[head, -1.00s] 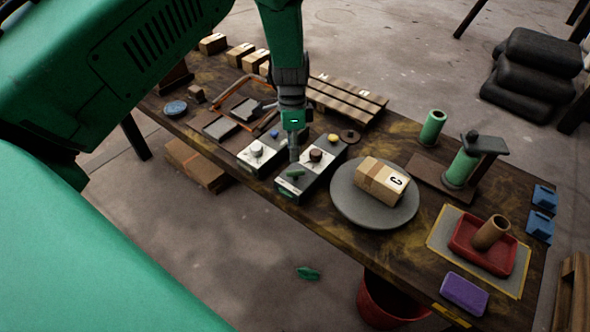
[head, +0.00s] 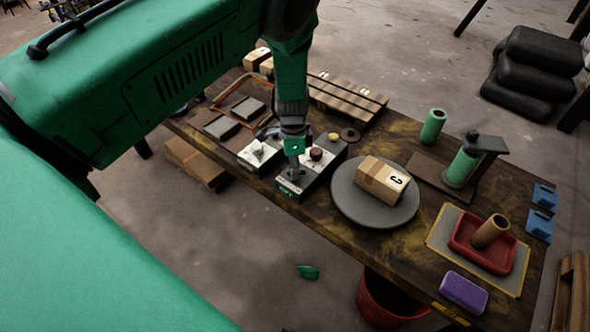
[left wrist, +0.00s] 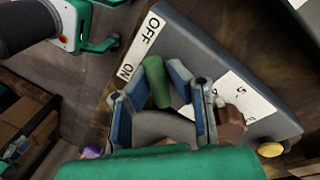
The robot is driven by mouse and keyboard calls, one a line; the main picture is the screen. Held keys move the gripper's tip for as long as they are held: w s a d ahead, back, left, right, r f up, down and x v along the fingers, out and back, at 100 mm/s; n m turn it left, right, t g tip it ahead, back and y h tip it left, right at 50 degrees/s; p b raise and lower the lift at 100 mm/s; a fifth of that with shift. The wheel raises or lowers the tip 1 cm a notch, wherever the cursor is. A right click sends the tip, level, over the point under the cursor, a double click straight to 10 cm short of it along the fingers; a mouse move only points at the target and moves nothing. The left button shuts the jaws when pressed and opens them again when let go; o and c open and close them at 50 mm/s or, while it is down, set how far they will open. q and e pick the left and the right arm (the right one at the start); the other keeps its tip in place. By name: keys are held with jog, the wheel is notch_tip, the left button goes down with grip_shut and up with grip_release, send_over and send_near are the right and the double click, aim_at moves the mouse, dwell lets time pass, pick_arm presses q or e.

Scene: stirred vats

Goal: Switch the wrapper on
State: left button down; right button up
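The wrapper's turntable (head: 345,205) is a round grey disc with a taped cardboard box (head: 382,179) on it. Left of it stands a grey control box (head: 318,176) with a brown knob (head: 316,153) and a yellow button (head: 333,136). In the left wrist view its green switch lever (left wrist: 157,82) stands beside the ON and OFF labels (left wrist: 140,52). My left gripper (head: 294,172) is down at the lever, its fingers (left wrist: 160,85) open on either side of it. I cannot tell whether they touch it. My right gripper (left wrist: 103,25) shows empty and open at the left wrist view's upper left.
A second control box (head: 258,153) with a pale knob stands close on the left. Green cylinders (head: 432,127), a red tray (head: 482,246) and a purple block (head: 464,294) are to the right. A slatted pallet (head: 345,98) lies behind.

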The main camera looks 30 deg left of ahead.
dwell(0.3)
pick_arm(q)
jog(key=n, duration=0.3)
jog(key=shift+s+n+h, duration=0.1)
jog(key=shift+n+h, duration=0.2)
jog(key=shift+n, duration=0.1)
jog(key=n+t, duration=0.1)
jog(key=n, duration=0.3)
jog(key=shift+s+d+n, duration=0.1)
jog(key=shift+n, duration=0.2)
jog(key=n+t, duration=0.1)
jog(key=n, duration=0.3)
jog(key=shift+d, duration=0.15)
jog(key=n+t+p, duration=0.1)
jog(key=n, duration=0.4)
jog(key=shift+d, duration=0.1)
jog(key=shift+n, duration=0.3)
jog(key=c, duration=1.5)
grip_release()
jog(key=shift+w, duration=0.2)
